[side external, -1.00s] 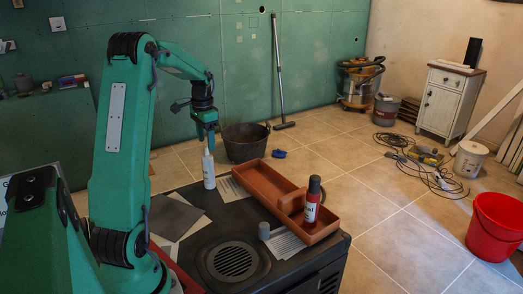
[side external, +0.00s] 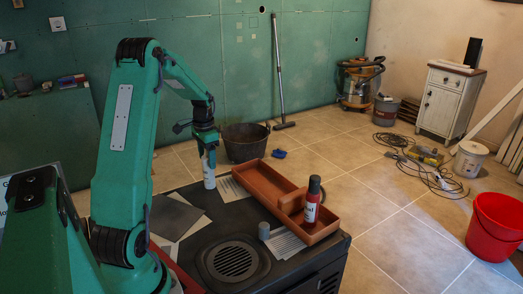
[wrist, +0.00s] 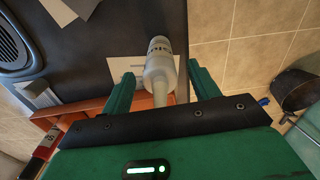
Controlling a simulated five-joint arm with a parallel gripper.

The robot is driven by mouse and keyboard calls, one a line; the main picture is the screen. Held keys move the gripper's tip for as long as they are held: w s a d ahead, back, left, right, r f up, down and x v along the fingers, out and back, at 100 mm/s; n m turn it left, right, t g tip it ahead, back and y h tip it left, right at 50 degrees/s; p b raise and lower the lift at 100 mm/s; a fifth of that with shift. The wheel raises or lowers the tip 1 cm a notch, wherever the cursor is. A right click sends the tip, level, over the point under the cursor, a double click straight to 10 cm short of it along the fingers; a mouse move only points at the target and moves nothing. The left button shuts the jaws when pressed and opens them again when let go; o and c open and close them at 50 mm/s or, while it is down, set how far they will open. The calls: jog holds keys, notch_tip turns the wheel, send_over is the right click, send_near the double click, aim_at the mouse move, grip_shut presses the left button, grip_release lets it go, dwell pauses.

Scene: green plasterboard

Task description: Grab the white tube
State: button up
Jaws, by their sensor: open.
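The white tube (side external: 209,173) stands upright near the back edge of the dark worktop in the side view. My gripper (side external: 206,143) is over it, pointing down, with the tube's top hidden at the fingers. In the wrist view the tube (wrist: 160,66) lies between the two green fingers of my gripper (wrist: 157,82). The fingers are spread, with a gap showing on each side of the tube.
A brown-orange tray (side external: 270,181) is right of the tube. A red bottle with a black cap (side external: 312,203) stands upright at it. A small grey cylinder (side external: 264,230) stands near the tray. A dark bucket (side external: 245,142) is on the floor behind.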

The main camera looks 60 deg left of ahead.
dwell(0.5)
grip_shut()
jog(key=shift+r, duration=0.1)
jog(key=shift+r, duration=0.4)
notch_tip(320, 180, up, 3)
jog(key=shift+r, duration=0.2)
jog(key=w+d+r, duration=0.3)
jog(key=d+r, duration=0.3)
jog(key=d, duration=0.5)
jog(key=shift+w+r, duration=0.25)
jog(key=shift+r, duration=0.05)
